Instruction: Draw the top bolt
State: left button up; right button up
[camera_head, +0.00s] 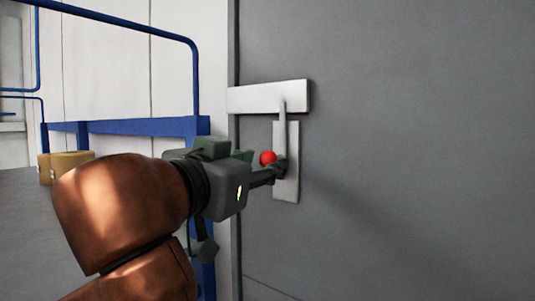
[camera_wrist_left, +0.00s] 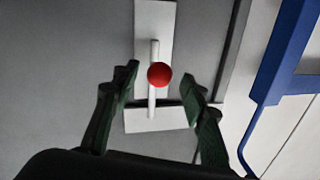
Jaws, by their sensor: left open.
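The top bolt is on a grey door (camera_head: 420,150). It has a pale horizontal bar (camera_head: 262,97), a pale vertical plate (camera_head: 290,190), a thin upright rod (camera_head: 282,115) and a red ball knob (camera_head: 268,158). My left gripper (camera_head: 276,170) is at the knob, its fingers partly overlapping the rod's lower end. In the left wrist view, the red knob (camera_wrist_left: 159,74) shows between the two open fingers of my left gripper (camera_wrist_left: 160,77), with a visible gap on each side. Whether the fingers reach around it in depth is hard to tell. My right gripper is not in view.
A blue frame (camera_head: 120,127) with a curved blue rail stands left of the door. Tan boxes (camera_head: 72,164) sit on a grey surface beside it. The door's edge and a pale wall lie just left of the bolt. The door face to the right is clear.

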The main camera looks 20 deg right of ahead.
aim_at(264, 162)
pick_arm(q)
jog(key=shift+p+x, duration=0.35)
jog(key=shift+x, duration=0.9)
jog(key=shift+w+d, duration=0.2)
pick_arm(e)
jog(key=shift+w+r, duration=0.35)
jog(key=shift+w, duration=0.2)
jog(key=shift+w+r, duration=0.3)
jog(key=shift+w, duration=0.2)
pick_arm(q)
jog(key=shift+c, duration=0.3)
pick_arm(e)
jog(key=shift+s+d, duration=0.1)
pick_arm(q)
jog(key=c, duration=0.3)
grip_shut()
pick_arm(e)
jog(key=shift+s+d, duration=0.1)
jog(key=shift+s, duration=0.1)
